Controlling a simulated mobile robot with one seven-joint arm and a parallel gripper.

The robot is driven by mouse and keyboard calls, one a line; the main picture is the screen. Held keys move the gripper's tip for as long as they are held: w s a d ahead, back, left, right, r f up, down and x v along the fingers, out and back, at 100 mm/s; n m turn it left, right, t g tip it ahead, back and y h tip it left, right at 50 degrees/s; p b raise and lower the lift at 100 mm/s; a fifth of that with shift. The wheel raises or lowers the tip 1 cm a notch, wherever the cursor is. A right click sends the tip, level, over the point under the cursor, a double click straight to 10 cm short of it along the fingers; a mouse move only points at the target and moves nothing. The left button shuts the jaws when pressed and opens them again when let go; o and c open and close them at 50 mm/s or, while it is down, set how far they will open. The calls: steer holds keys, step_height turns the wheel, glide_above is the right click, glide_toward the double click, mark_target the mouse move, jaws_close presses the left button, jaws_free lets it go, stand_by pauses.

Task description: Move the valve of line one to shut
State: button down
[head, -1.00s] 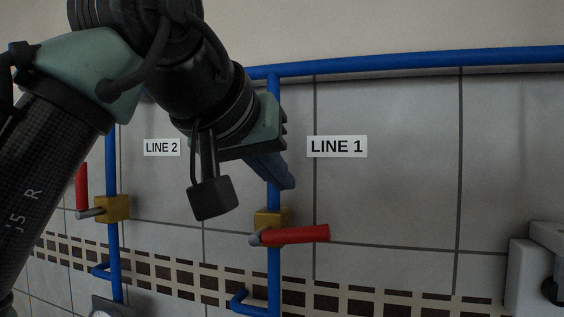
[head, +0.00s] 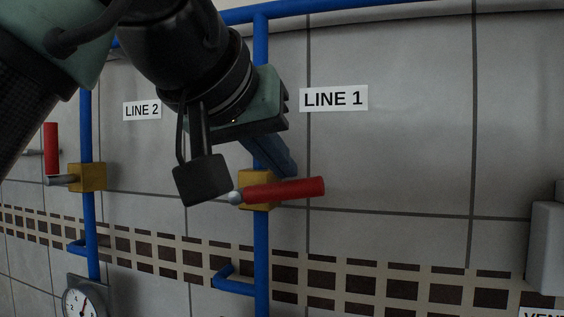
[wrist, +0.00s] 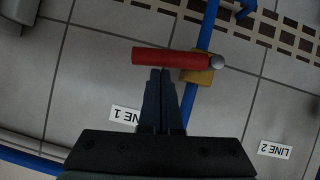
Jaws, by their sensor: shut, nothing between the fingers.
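The line one valve has a yellow body (head: 254,188) on the vertical blue pipe below the LINE 1 label (head: 334,98). Its red handle (head: 285,189) points right, across the pipe, with the outer end slightly raised. The wrist view also shows the red handle (wrist: 165,56) and the yellow body (wrist: 199,76). My gripper (head: 290,170) is shut and empty, its blue fingers together just above the handle. In the wrist view the fingertips (wrist: 160,70) meet the handle's edge near its middle; I cannot tell whether they touch it.
The line two valve (head: 88,177) stands to the left, its red handle (head: 51,148) upright along its pipe. A gauge (head: 82,298) is at lower left. A pale box (head: 545,245) is on the right. The tiled wall right of the handle is clear.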

steer(key=shift+s+d+f+m+y+b, duration=0.25)
steer(key=shift+d+f+m+y+b, duration=0.2)
steer(key=shift+f+m+y+b, duration=0.3)
steer(key=shift+r, duration=0.2)
